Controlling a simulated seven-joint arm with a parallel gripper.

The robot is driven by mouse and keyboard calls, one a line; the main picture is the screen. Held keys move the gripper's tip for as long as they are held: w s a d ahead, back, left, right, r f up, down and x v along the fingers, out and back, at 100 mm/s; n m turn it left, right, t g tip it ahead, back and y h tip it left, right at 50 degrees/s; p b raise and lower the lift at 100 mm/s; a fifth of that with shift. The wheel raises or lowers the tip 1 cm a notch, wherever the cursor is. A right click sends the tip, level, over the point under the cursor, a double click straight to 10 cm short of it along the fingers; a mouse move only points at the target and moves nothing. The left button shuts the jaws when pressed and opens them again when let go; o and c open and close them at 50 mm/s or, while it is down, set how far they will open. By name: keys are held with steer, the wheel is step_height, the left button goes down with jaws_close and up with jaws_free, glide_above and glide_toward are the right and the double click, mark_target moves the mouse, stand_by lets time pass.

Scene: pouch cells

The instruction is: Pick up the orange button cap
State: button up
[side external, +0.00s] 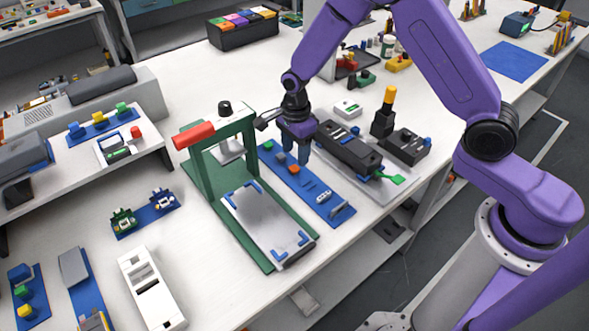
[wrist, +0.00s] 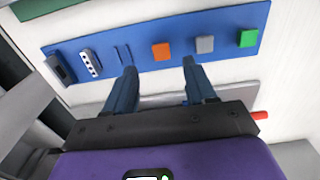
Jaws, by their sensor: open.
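The orange button cap (wrist: 160,51) is a small square block on a blue strip (wrist: 215,28). In the wrist view it lies between and just beyond my gripper's (wrist: 159,68) two fingertips. My gripper is open and empty, with one finger to each side of the cap's line. In the side view the orange cap (side external: 295,169) shows just below my gripper (side external: 297,158), which is over the far part of the strip (side external: 316,184). I cannot tell the exact gap between fingertips and cap.
A grey cap (wrist: 205,44) and a green cap (wrist: 248,38) sit to its right on the strip. A white part (wrist: 91,62) and a dark part (wrist: 60,69) are at its left end. A green press frame (side external: 200,165) and a black device (side external: 347,148) flank the strip.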

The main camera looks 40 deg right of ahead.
mark_target(294, 168)
steer(key=shift+w+a+f, duration=0.1)
steer(key=shift+a+f, duration=0.05)
steer(key=shift+f, duration=1.25)
steer(key=shift+a+f, duration=0.1)
steer(key=shift+f, duration=1.3)
jaws_close()
